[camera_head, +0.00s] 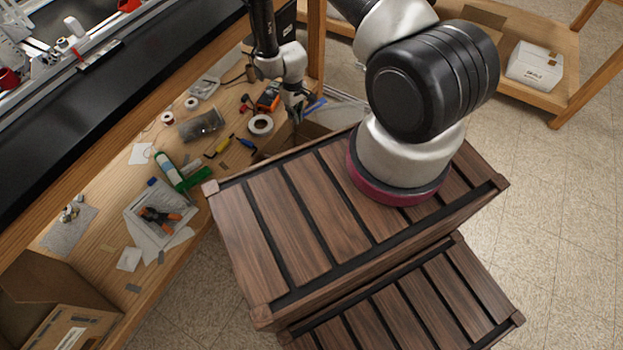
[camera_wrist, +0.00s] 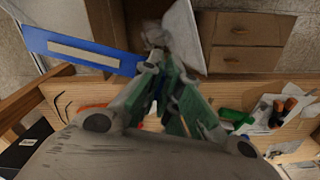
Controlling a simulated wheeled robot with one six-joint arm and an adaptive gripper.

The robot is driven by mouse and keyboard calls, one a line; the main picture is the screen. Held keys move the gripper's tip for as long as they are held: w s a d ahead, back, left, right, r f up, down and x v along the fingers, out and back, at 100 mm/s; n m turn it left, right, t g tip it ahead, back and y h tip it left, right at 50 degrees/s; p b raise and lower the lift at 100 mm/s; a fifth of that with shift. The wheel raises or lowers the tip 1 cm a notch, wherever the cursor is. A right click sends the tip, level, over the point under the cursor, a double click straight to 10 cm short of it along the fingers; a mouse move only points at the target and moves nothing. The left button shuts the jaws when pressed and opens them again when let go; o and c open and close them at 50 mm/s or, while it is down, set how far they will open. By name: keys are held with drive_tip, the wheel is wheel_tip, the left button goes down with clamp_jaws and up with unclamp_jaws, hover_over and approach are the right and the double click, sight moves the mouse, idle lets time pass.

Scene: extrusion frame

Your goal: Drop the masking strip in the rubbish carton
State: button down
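My gripper (camera_head: 296,113) points down above an open brown carton (camera_head: 297,137) at the bench's near edge, partly hidden by the slatted wooden crate. In the wrist view, my gripper (camera_wrist: 160,68) has its fingers drawn close together. A small, pale, crumpled piece (camera_wrist: 155,36) shows at or just past the fingertips. It may be the masking strip, but I cannot tell whether it is gripped. Brown carton walls (camera_wrist: 104,22) show behind it. Another open cardboard carton (camera_head: 68,312) stands at the lower left; which one is the rubbish carton is not marked.
The slatted wooden crate (camera_head: 290,222) stands close before the bench. The bench holds a tape roll (camera_head: 260,125), a green bottle (camera_head: 164,165), a tray with pliers (camera_head: 160,215) and small tools. A blue strip-like object (camera_wrist: 80,50) is left of the fingers.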

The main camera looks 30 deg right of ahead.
drive_tip(key=s+d+f+n, duration=0.1)
drive_tip(key=f, duration=1.1)
drive_tip(key=s+f+n, duration=0.2)
drive_tip(key=f, duration=1)
drive_tip(key=shift+s+d+f, duration=0.25)
drive_tip(key=shift+d+f, duration=0.15)
drive_tip(key=c, duration=1.6)
unclamp_jaws()
drive_tip(key=shift+o, duration=0.2)
wheel_tip(320, 180, up, 12)
